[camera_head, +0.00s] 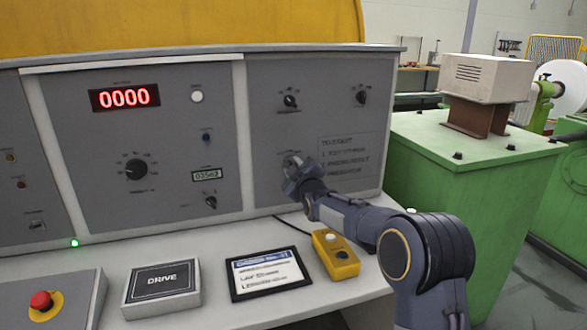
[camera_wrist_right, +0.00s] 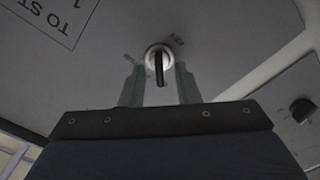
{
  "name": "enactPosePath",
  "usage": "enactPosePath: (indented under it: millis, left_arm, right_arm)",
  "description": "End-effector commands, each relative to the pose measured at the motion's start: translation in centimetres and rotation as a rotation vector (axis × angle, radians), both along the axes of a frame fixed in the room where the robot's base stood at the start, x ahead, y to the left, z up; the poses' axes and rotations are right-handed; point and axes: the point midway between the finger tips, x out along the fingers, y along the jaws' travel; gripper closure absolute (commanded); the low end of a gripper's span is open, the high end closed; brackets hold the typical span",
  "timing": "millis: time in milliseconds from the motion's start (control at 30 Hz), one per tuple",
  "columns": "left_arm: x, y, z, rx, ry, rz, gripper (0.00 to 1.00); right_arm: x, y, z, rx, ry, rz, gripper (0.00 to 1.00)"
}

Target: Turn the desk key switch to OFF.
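The key switch (camera_wrist_right: 159,58) shows in the right wrist view as a round silver lock on the grey panel, with a dark key standing out of it and lying roughly upright in the picture. My right gripper (camera_wrist_right: 160,86) is open, with one finger on each side of the key and visible gaps between. I cannot tell whether the fingertips touch the panel. In the head view my right gripper (camera_head: 293,168) is at the right-hand panel and hides the key switch. My left gripper is not in view.
A printed instruction box (camera_head: 344,157) is right of the gripper. A dark knob (camera_head: 210,202) is on the neighbouring panel. On the desk below are a yellow button box (camera_head: 336,262), a framed card (camera_head: 268,274), a DRIVE block (camera_head: 162,283) and a red stop button (camera_head: 41,300).

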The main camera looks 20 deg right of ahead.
Motion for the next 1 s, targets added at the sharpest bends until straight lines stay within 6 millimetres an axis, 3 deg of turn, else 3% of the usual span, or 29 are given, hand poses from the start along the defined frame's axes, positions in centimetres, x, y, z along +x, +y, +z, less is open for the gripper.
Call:
enactPosePath:
  millis: [400, 867, 1000]
  left_arm:
    - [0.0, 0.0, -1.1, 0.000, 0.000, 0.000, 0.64]
    - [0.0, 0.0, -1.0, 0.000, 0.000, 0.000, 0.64]
    - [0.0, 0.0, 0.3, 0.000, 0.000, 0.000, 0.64]
  right_arm:
    - [-6.4, -0.2, 0.0, 0.000, 0.000, 0.000, 0.71]
    - [-7.4, -0.5, 0.1, 0.010, 0.007, -0.002, 0.71]
    - [-10.2, -2.3, 1.1, 0.126, 0.097, -0.015, 0.71]
